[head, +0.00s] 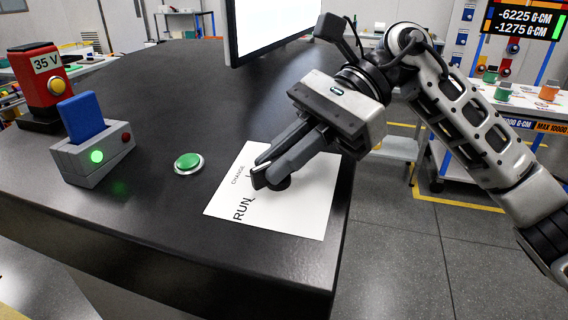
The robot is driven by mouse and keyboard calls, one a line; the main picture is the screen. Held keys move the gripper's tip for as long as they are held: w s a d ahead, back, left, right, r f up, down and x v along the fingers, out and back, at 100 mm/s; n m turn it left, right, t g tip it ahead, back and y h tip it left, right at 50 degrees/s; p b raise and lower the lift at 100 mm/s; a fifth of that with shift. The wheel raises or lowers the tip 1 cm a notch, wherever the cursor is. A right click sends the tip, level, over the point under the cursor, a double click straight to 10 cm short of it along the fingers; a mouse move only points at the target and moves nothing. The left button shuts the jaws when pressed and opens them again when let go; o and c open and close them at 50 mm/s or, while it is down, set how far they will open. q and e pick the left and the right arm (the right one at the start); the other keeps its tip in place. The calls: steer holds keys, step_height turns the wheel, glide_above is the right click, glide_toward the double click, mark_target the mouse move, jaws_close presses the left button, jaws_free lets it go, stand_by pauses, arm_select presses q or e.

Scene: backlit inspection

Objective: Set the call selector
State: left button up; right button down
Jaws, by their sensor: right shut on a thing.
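The call selector is a dark knob (283,184) on a white plate (308,218) lying on the black tabletop. The plate carries the printed words CHANGE, on its upper left, and RUN, on its lower left, with short marks near them. My right gripper (264,178) reaches in from the right, with its fingers slanting down to the left, and is shut on the knob. The fingers cover most of the knob, so I cannot tell which mark it points to. My left gripper is out of view.
Left of the plate is a green push button (188,163). Further left are a grey box (95,155) with a lit green lamp and blue card, and a red 35 V unit (40,85). A monitor (270,30) stands behind. The table's front and right edges are close to the plate.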

steer(key=shift+w+n+g+h, duration=0.1)
steer(key=shift+n+g+h, duration=0.6)
steer(key=shift+n, duration=0.2)
steer(key=c, duration=1.5)
jaws_free()
